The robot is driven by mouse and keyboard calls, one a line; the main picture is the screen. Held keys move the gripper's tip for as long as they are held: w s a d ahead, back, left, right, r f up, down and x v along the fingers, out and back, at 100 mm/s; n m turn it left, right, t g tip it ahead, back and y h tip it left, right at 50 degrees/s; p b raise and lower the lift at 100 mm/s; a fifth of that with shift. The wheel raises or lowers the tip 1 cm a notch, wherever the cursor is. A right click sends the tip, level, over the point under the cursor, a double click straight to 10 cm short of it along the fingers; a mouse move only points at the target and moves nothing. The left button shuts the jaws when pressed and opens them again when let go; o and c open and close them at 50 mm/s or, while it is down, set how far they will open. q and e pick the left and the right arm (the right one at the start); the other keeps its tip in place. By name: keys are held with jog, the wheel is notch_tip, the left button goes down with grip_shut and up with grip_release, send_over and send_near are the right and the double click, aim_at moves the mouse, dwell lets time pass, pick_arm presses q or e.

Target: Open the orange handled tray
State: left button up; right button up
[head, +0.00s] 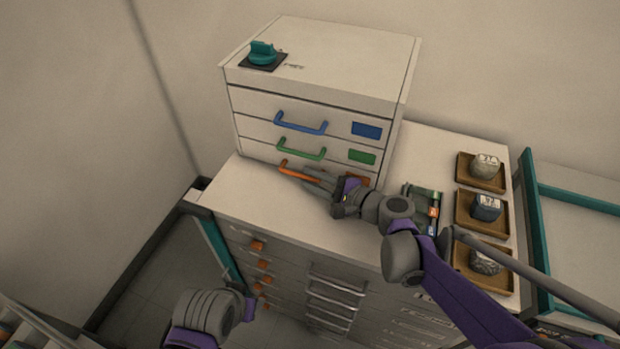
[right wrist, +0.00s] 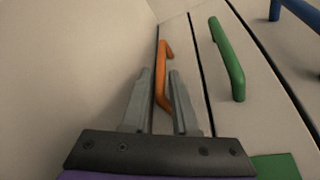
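The orange handle (head: 299,171) is on the lowest drawer of the white benchtop cabinet (head: 318,72). That drawer looks shut, its front in line with the drawers above. My right gripper (head: 312,180) is at the right part of the handle, partly hiding it and the drawer front. In the right wrist view the orange handle (right wrist: 162,75) lies between the two finger tips, with a gap between the fingers (right wrist: 164,82). The fingers look open around it; contact is not clear. My left arm shows at the lower left, but its gripper does not.
A green handle (head: 302,151) and a blue handle (head: 301,125) sit above the orange one. A teal knob (head: 262,52) is on top. Brown trays (head: 463,208) with samples stand at the right of the counter (head: 247,196). The counter left of my right gripper is clear.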

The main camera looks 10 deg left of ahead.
jog(key=shift+w+a+f, duration=0.1)
jog(key=shift+w+a, duration=0.05)
jog(key=shift+a, duration=0.1)
grip_shut()
dwell(1.4)
